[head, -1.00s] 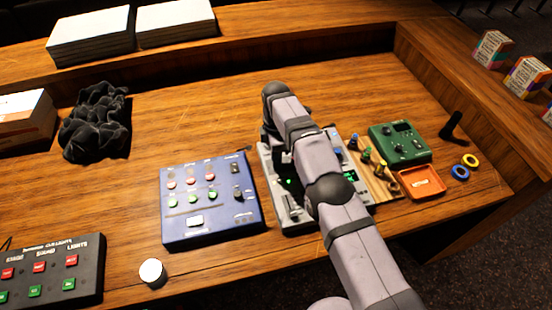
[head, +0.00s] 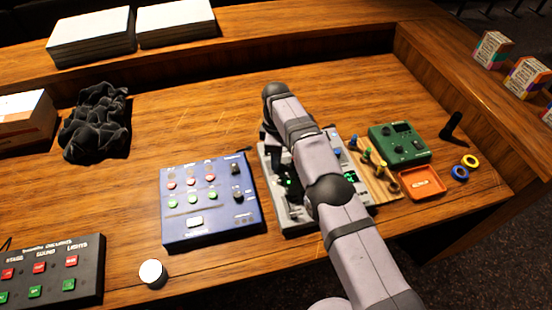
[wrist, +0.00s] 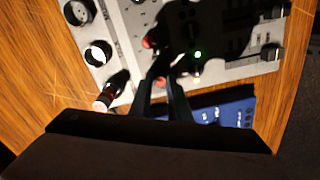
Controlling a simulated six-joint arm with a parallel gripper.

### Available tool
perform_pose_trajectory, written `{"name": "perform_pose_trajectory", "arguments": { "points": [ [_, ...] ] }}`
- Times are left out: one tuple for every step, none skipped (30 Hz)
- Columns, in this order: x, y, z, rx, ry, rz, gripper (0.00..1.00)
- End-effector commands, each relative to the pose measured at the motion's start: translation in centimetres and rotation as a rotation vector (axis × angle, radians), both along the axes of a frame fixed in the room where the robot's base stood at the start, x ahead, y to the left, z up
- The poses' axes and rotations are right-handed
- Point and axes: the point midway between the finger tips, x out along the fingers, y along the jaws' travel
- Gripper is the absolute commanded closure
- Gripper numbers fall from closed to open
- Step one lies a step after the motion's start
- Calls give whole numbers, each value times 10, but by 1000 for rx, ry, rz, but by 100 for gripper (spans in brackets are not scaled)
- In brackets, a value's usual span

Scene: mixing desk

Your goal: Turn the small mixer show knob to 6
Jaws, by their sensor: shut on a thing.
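The small grey mixer (head: 300,222) lies on the desk under my arm, which covers much of it in the head view. In the wrist view, its grey panel (wrist: 122,30) shows round dark-and-white knobs (wrist: 97,53) at the left and a lit green light (wrist: 197,54). My gripper (wrist: 163,86) is over the mixer with its dark fingers close together. A small red-tipped knob (wrist: 160,80) shows between the fingertips; shadow hides most of it and I cannot read its setting. Another red tip (wrist: 148,42) shows farther up.
A blue button panel (head: 212,232) stands close left of the mixer. At the right are a green box (head: 412,155), a wooden strip with pegs and an orange tray (head: 422,183). A white-topped cylinder (head: 152,273) stands at the front. The desk behind the mixer is clear.

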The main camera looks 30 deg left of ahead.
Motion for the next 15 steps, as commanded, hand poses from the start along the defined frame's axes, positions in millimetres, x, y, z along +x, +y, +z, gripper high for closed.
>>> {"name": "perform_pose_trajectory", "arguments": {
  "points": [
    [0, 0, 1, 0, -1, 0, 100],
    [0, 0, 1, 0, -1, 0, 76],
    [0, 0, 1, 0, -1, 0, 67],
    [0, 0, 1, 0, -1, 1, 64],
    [0, 0, 0, 0, -1, 1, 64],
    [0, 0, 0, 0, -1, 1, 64],
    [0, 0, 0, 0, -1, 1, 64],
    [0, 0, 0, 0, -1, 1, 64],
    [0, 0, 0, 0, -1, 1, 64],
    [0, 0, 0, 0, -1, 1, 64],
    [0, 0, 0, 0, -1, 1, 64],
    [0, 0, 0, 0, -1, 1, 64],
    [0, 0, 1, 0, -1, 1, 64],
    [0, 0, 1, 0, -1, 1, 64],
    [0, 0, 2, 0, -1, 1, 64]
  ]
}}
